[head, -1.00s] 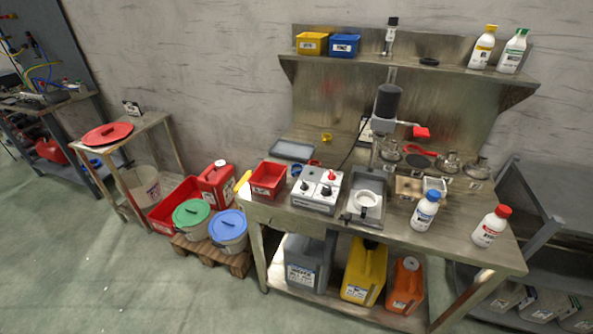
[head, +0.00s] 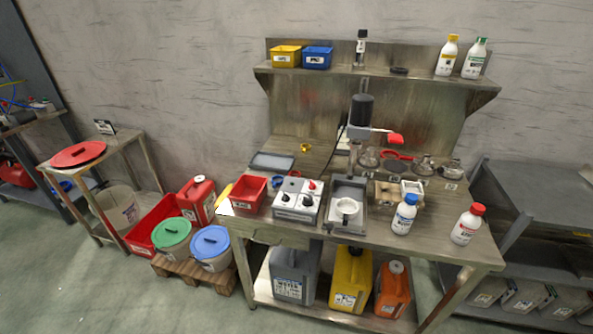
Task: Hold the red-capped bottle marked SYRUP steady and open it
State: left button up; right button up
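A white bottle with a red cap (head: 467,224) stands upright near the right end of the metal workbench. Its label is too small to read. The red cap sits on it. A white bottle with a blue cap (head: 404,214) stands to its left on the same bench. Neither of my grippers shows in the head view, and nothing touches the red-capped bottle.
The workbench (head: 430,250) also holds a red bin (head: 249,195), a control box (head: 297,199) and a stand mixer-like device (head: 360,112). A grey rack (head: 540,205) stands at right.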

aim_at(468, 224)
jog(key=l+z, duration=0.1)
jog(key=z, duration=1.3)
